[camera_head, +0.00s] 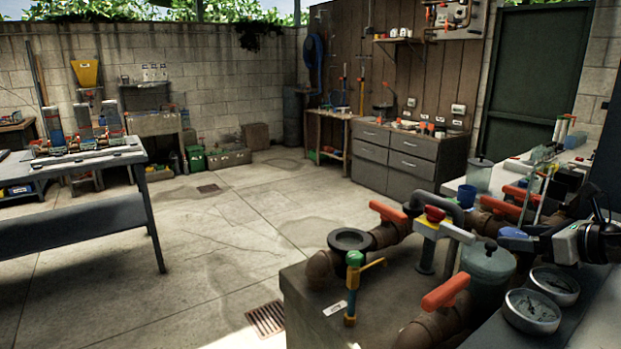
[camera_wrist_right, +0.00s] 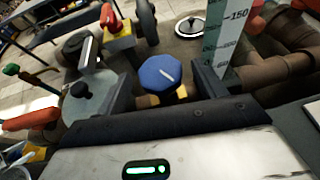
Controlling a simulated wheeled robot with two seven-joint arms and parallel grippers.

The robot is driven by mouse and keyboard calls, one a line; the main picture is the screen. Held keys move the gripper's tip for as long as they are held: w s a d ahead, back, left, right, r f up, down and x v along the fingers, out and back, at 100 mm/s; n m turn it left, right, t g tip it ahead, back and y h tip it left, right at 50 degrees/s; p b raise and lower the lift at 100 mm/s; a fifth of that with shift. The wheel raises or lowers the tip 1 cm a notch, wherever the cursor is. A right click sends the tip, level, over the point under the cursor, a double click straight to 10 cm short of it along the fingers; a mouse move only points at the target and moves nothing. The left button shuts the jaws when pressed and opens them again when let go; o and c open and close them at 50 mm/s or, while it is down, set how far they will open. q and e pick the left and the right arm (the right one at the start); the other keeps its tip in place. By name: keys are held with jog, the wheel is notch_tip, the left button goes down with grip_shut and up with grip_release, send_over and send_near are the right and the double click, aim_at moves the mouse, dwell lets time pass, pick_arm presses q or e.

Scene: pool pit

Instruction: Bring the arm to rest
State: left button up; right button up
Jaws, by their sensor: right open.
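My right gripper (camera_head: 520,237) reaches in from the right edge over the pipework in the head view. In the wrist view my right gripper (camera_wrist_right: 162,88) has its two dark fingers apart. A blue knob with a white line (camera_wrist_right: 160,73) shows between the fingers; whether they touch it I cannot tell. Blue also shows at the gripper's tip in the head view, too small to tell. My left gripper is not in view.
Brown pipes with orange handles (camera_head: 446,289), a lidded pot (camera_head: 487,272) and two round gauges (camera_head: 532,311) crowd the area around the right gripper. A yellow-green valve (camera_head: 352,275) stands at the front. A workbench (camera_head: 75,205) is at left. The concrete floor (camera_head: 230,235) between is open.

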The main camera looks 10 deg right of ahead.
jog(key=shift+s+d+r+p, duration=0.15)
jog(key=shift+s+r+p, duration=0.45)
jog(key=shift+s+p, duration=0.2)
jog(key=p+v, duration=0.2)
jog(key=v, duration=0.5)
jog(key=shift+s+d+p, duration=0.15)
jog(key=shift+s+p, duration=0.2)
jog(key=shift+s, duration=0.05)
jog(key=shift+s+d+r, duration=0.1)
jog(key=shift+s+r, duration=0.05)
jog(key=shift+s, duration=0.2)
jog(key=shift+s+d+r, duration=0.15)
jog(key=shift+s+r, duration=0.1)
jog(key=shift+s, duration=0.2)
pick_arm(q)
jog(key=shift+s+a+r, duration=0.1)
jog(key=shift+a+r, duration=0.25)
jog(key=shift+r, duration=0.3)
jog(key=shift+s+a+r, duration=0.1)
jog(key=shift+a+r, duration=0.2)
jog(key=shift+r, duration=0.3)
